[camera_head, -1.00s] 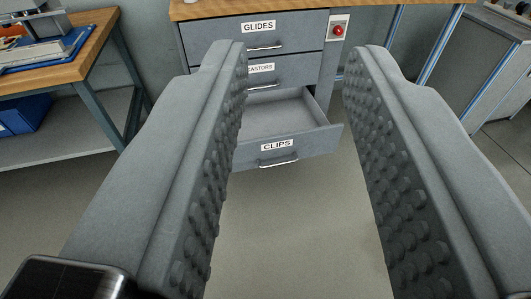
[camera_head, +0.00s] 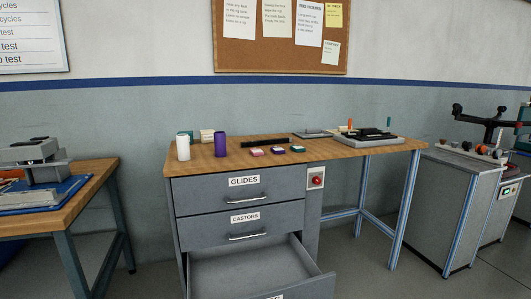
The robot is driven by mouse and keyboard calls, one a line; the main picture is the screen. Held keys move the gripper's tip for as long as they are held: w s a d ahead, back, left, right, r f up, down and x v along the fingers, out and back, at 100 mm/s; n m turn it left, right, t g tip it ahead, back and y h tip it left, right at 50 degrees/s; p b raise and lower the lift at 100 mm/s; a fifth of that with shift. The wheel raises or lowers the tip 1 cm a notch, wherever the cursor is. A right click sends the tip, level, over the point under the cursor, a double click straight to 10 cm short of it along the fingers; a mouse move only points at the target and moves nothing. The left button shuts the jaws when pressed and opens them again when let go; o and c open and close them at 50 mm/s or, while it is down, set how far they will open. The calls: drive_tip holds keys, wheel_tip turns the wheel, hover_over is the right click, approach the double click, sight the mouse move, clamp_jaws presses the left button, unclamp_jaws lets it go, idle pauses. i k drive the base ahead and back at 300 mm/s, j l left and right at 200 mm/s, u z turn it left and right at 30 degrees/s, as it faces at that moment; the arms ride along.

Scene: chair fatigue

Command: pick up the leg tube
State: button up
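A dark, slim bar (camera_head: 265,142) lies flat across the top of the wooden workbench (camera_head: 350,153), toward its back. It may be the leg tube, but it is too small to tell.
Below the bench top are a GLIDES drawer (camera_head: 240,193) and a CASTORS drawer (camera_head: 243,229), both shut. The bottom drawer (camera_head: 245,270) is pulled out and looks empty. A side table (camera_head: 75,205) stands left, a grey cabinet (camera_head: 460,210) right.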

sight(269, 142)
drive_tip(key=i+l+z, duration=0.5)
drive_tip(key=i+z, duration=0.3)
drive_tip(key=i+l+z, duration=0.25)
drive_tip(key=i+z, duration=0.25)
drive_tip(key=i, duration=0.15)
drive_tip(key=i+z, duration=0.45)
drive_tip(key=i, duration=0.25)
drive_tip(key=i+u, duration=0.7)
drive_tip(key=i+l+u, duration=0.3)
drive_tip(key=i+j+u, duration=0.25)
drive_tip(key=u, duration=0.25)
drive_tip(key=i+u, duration=0.95)
drive_tip(key=i, duration=0.55)
drive_tip(key=j+u, duration=0.05)
